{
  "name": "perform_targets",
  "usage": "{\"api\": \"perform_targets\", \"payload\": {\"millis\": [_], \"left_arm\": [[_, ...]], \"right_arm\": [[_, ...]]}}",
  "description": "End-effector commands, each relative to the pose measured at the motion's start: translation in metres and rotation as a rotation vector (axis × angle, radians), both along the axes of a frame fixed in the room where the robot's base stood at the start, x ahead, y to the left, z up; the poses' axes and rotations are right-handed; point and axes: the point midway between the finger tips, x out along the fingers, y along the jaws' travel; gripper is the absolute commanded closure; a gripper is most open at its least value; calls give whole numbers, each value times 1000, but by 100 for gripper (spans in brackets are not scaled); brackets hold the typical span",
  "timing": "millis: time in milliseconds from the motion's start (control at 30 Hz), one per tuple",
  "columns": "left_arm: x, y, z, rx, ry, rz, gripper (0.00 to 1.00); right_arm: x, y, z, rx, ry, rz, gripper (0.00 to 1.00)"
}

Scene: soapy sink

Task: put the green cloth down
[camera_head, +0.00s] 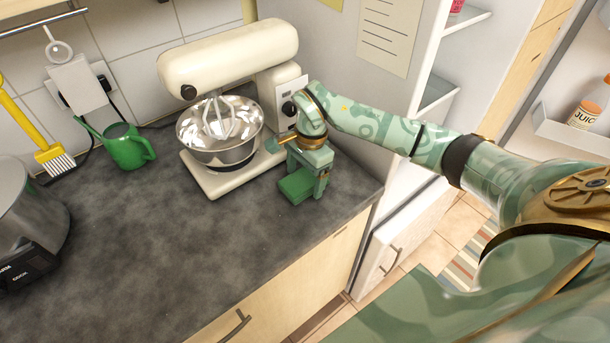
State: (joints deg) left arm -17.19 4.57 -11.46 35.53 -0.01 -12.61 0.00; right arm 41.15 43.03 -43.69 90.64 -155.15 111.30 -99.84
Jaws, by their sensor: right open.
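The green cloth (296,187) looks like a small folded green block. It lies on the dark countertop near its right end, just right of the mixer's base. My right gripper (309,179) points down over the cloth, with its fingers open around or right beside it. The fingers partly hide the cloth, so I cannot tell whether they touch it. My left gripper is out of view.
A cream stand mixer (228,55) with a steel bowl (222,152) stands close left of my right gripper. A green watering can (125,147) and a metal pot (28,215) stand further left. The front middle counter (150,245) is clear. The fridge (335,60) is behind.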

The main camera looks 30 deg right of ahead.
Motion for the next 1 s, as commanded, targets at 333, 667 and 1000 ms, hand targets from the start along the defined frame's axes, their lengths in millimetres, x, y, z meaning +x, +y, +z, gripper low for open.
{"api": "perform_targets", "payload": {"millis": [333, 667, 1000], "left_arm": [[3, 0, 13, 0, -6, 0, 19], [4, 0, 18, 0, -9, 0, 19], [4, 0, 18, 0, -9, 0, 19]], "right_arm": [[2, -11, 79, -3, -6, -2, 20], [2, -15, 117, -2, -1, -1, 20], [2, -15, 117, -1, -1, -1, 20]]}}
